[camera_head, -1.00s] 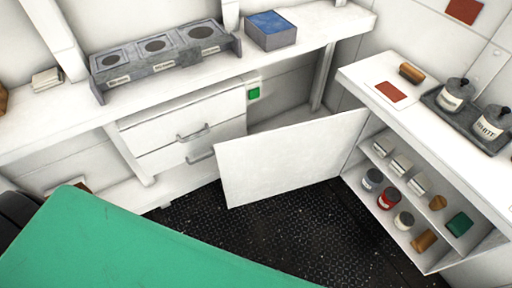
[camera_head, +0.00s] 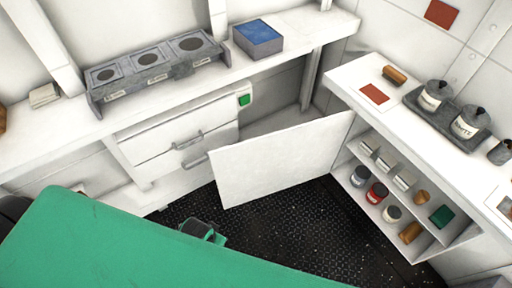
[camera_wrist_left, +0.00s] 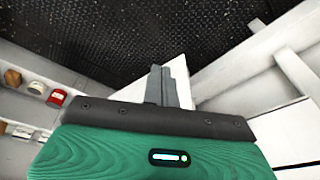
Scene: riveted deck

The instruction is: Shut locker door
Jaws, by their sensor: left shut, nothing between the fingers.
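The locker door (camera_head: 282,160) is a plain white panel standing open in the head view. Its right edge meets the white locker (camera_head: 347,152), and its free edge points left towards the drawers. The locker's open front shows shelves with jars and small goods. My left gripper (camera_head: 205,231) shows just past my green body, low and left of the door's free edge, apart from it in the picture. In the left wrist view its grey fingers (camera_wrist_left: 163,84) are shut and empty, with white panels beyond them. My right gripper is not in view.
White drawers (camera_head: 180,147) with handles stand left of the door, under a counter with a grey three-well rack (camera_head: 158,68) and a blue-topped box (camera_head: 258,38). Canisters (camera_head: 468,121) stand on the locker top. Dark riveted floor (camera_head: 300,232) is clear before the door.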

